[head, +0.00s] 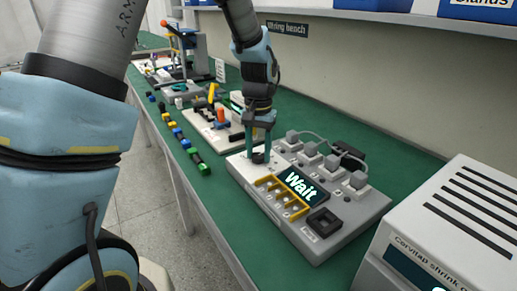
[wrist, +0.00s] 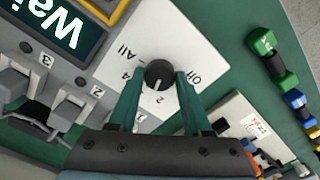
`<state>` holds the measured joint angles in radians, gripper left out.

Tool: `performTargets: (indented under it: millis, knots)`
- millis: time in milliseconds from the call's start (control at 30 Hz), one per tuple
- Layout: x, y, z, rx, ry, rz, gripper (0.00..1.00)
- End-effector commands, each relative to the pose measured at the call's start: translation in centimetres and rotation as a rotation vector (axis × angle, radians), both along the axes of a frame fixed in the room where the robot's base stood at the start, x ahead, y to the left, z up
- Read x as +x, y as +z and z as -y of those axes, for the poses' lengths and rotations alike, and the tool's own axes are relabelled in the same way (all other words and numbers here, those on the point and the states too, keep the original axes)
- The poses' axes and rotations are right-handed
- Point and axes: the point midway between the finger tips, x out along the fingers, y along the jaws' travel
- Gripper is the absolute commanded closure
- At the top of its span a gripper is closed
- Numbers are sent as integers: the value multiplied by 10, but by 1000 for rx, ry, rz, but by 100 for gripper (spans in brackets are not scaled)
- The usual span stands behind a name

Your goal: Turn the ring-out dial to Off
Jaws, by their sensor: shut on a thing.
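The ring-out dial (wrist: 158,74) is a small dark round knob on a white panel (wrist: 185,45) with printed marks. Off is printed to its right in the wrist view, All to its upper left, and numbers to its left and below. A pale pointer line on the knob points down, towards the 2. My gripper (wrist: 157,88) has its two green fingers on either side of the knob, shut on it. In the head view my gripper (head: 258,150) reaches straight down onto the dial (head: 258,158) at the far left corner of the grey tester (head: 330,245), whose screen (head: 301,186) reads Wait.
Grey plugs with cables (head: 311,148) stand along the tester's back side. Several coloured connectors (head: 186,143) lie along the bench's left edge. A white shrink machine (head: 450,235) stands at right.

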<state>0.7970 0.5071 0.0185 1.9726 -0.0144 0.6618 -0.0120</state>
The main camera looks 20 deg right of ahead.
Motion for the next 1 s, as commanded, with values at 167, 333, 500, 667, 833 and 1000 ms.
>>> performTargets:
  millis: [167, 333, 500, 667, 833, 1000]
  knots:
    - [-1, 1, 0, 2, 168, -1, 100]
    - [-1, 1, 0, 3, 329, -2, 100]
    - [0, 2, 0, 2, 491, -1, 100]
    - [0, 2, -1, 3, 643, 0, 100]
    - [0, 2, 0, 2, 804, 1, 100]
    - [-1, 2, -1, 4, 966, 0, 100]
